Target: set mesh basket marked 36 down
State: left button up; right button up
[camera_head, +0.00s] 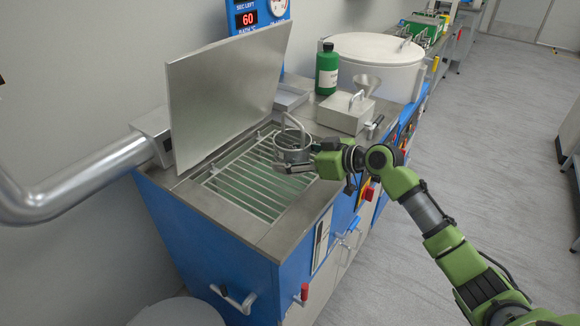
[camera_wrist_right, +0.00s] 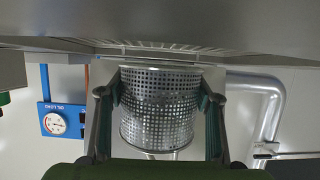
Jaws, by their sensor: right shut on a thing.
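The mesh basket (camera_head: 291,147) is a small metal cylinder of perforated sheet with a tall loop handle. My right gripper (camera_head: 298,160) is shut on the basket's side and holds it over the right part of the slatted grate (camera_head: 255,185) in the open bath. In the right wrist view the basket (camera_wrist_right: 160,108) sits between both fingers. I cannot tell from the head view how much gap lies beneath it. No number can be read on it. My left gripper is not in view.
The raised metal lid (camera_head: 225,85) stands behind the bath. A metal box with a funnel (camera_head: 346,112), a green bottle (camera_head: 327,70) and a white round tub (camera_head: 375,65) stand beyond it. A thick pipe (camera_head: 80,178) lies at left. The grate's left part is clear.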

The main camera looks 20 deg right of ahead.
jog(key=shift+a+f+p, duration=0.15)
jog(key=shift+f+p, duration=0.05)
jog(key=shift+f, duration=0.35)
jog(key=shift+a+f+p, duration=0.15)
jog(key=shift+f, duration=0.4)
jog(key=shift+d+f, duration=0.1)
jog(key=shift+f, duration=0.45)
jog(key=o, duration=1.2)
jog(key=shift+f, duration=0.3)
jog(key=o, duration=0.4)
jog(key=shift+s, duration=0.1)
jog(key=shift+o, duration=0.2)
jog(key=shift+r, duration=0.1)
